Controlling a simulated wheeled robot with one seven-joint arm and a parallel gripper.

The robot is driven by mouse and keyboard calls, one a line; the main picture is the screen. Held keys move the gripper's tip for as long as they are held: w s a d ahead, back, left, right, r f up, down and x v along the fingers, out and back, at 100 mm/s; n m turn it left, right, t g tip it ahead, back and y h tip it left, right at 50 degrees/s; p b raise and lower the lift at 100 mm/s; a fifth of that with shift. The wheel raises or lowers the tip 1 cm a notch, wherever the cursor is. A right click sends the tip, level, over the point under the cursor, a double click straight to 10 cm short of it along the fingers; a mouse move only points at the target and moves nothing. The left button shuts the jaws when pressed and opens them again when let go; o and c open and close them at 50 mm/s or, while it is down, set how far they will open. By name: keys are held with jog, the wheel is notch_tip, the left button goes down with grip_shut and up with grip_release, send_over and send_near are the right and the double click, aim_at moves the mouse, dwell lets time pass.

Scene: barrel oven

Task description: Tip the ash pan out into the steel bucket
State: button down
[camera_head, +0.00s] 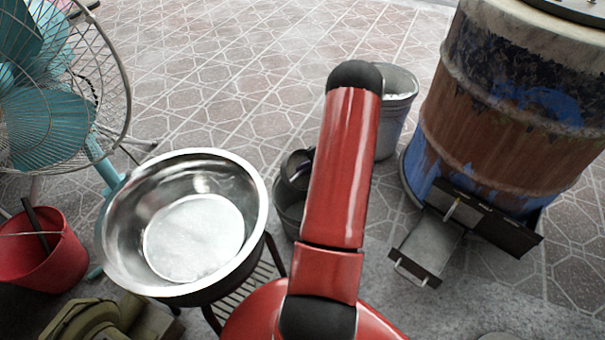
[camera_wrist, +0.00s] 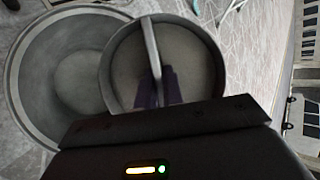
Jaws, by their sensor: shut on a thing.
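In the wrist view my gripper (camera_wrist: 156,92) is shut on a pale strap handle (camera_wrist: 150,45) that crosses a round grey vessel (camera_wrist: 212,72). Its inside looks grey-brown. It overlaps a wider grey round vessel (camera_wrist: 18,80) on its left; I cannot tell whether they touch. In the head view my red arm hides most of the gripper area; a dark round shape (camera_head: 297,168) shows above a small grey vessel (camera_head: 290,212). A grey metal bucket (camera_head: 398,88) stands partly behind my arm. A rectangular tray (camera_head: 427,245) with a wire handle sticks out from the oven.
The painted barrel oven (camera_head: 500,120) stands at the right, with a dark panel (camera_head: 500,230) low at its front. A shiny steel bowl (camera_head: 120,240) rests on a stand at the left. A fan (camera_head: 60,90) and red bucket (camera_head: 45,255) are farther left. Tiled floor behind is clear.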

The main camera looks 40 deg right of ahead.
jog(key=t+b, duration=0.2)
jog(key=s+f+n+t+y+b, duration=0.1)
jog(key=t+b, duration=0.1)
jog(key=shift+f, duration=0.1)
jog(key=t+b, duration=0.1)
jog(key=n+t+b, duration=0.1)
jog(key=shift+s+d+f+t+y, duration=0.1)
jog(key=shift+s+f+t+y, duration=0.1)
jog(key=shift+t+y, duration=0.2)
jog(key=n+t+y+b, duration=0.1)
jog(key=b, duration=0.2)
jog(key=t+y+b, duration=0.1)
jog(key=t+b, duration=0.1)
jog(key=b, duration=0.2)
jog(key=shift+s+f+n+b, duration=0.15)
jog(key=shift+s+n+b, duration=0.15)
jog(key=shift+s+n, duration=0.1)
jog(key=shift+s+n+t+y, duration=0.1)
jog(key=shift+n+t+y, duration=0.3)
jog(key=shift+t+y, duration=0.25)
